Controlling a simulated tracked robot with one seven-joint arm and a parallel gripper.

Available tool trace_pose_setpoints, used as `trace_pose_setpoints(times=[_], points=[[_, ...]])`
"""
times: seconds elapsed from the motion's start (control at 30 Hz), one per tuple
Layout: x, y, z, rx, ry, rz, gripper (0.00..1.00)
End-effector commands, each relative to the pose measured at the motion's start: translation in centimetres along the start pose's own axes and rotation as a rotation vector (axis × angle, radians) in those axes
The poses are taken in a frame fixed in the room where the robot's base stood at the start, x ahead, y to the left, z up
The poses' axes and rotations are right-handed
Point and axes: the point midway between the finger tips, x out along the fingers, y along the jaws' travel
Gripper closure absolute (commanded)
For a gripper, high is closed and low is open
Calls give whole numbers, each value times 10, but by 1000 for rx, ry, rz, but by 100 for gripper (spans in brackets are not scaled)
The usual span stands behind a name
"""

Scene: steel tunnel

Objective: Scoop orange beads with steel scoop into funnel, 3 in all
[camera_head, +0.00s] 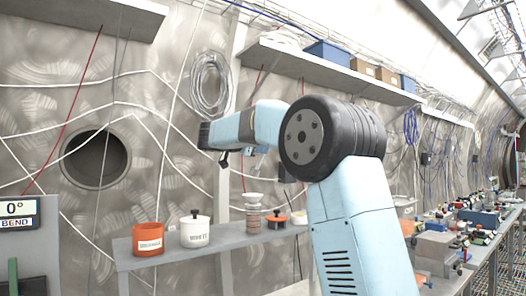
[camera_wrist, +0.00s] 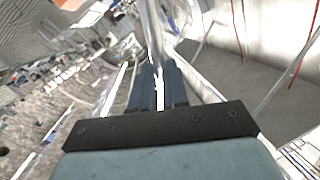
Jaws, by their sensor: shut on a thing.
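My gripper (camera_wrist: 158,72) is shut on the steel scoop (camera_wrist: 153,35), whose bright metal shows between and beyond the blue-grey fingers in the wrist view. The scoop's bowl and any beads in it cannot be made out. In the head view my arm is raised above the shelf, and the fingers are not clear. The orange pot (camera_head: 148,231) stands at the shelf's left end without a lid; its inside is hidden. A pale funnel (camera_head: 253,198) sits upright on a ringed clear vessel (camera_head: 253,219) near the middle, below and right of my wrist.
A white lidded pot (camera_head: 195,233) stands between the orange pot and the funnel. An orange lid with a black knob (camera_head: 276,219) lies right of the funnel, with a small pale item (camera_head: 298,218) beyond. The grey shelf (camera_head: 222,245) is narrow. A cluttered bench runs along the right.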

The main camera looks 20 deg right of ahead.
Motion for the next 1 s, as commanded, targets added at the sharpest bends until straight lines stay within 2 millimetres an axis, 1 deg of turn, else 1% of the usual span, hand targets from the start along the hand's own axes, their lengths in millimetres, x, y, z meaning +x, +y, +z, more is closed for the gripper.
trace_pose_setpoints(times=[0.87, 1.0], points=[[-16, -47, 9, -426, 143, -16, 100], [-18, -50, 2, -434, 147, -16, 100]])
